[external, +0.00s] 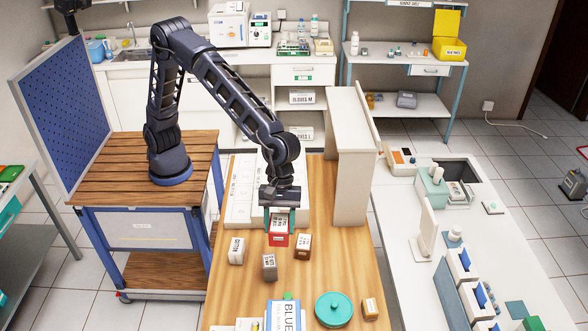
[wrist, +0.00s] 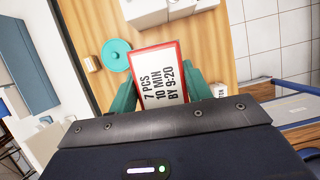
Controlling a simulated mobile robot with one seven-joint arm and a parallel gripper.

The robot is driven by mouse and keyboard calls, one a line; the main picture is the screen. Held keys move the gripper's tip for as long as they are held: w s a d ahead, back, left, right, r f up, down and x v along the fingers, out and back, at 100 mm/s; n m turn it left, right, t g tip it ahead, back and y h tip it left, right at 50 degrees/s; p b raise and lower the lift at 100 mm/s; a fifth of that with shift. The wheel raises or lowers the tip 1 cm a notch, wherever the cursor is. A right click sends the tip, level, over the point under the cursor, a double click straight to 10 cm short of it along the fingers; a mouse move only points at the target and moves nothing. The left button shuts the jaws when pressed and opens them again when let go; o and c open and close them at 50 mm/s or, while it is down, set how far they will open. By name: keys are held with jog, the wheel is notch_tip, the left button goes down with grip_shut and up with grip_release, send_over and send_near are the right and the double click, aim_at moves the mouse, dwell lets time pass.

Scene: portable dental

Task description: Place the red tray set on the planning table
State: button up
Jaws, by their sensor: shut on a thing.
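My gripper (external: 280,214) points down over the wooden table (external: 338,262), with its fingers shut on a red tray set (external: 279,240). In the wrist view, the teal fingers (wrist: 160,92) stand on either side of the tray set, which has a red rim (wrist: 180,57) and a white label reading "7 PCS 10 MIN BY 9:20". The tray set appears to be held above the table, near several small boxes; I cannot tell the exact gap beneath it.
A white box (external: 237,251), a grey-brown box (external: 269,267) and a brown box (external: 303,246) stand close by. A teal round lid (external: 333,309) lies near the front. A cream upright panel (external: 349,170) borders the table's right side.

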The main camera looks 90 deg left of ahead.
jog(key=w+a+r, duration=1.5)
jog(key=w, duration=0.2)
jog(key=w+a+r, duration=0.4)
jog(key=a+r, duration=0.3)
jog(key=a, duration=0.3)
jog(key=w+a+r, duration=0.4)
jog(key=a+r, duration=0.3)
jog(key=a, duration=0.4)
jog(key=f, duration=1.9)
jog(key=shift+s+d+f, duration=0.2)
jog(key=shift+f, duration=0.1)
jog(key=shift+f, duration=0.1)
jog(key=o, duration=1.1)
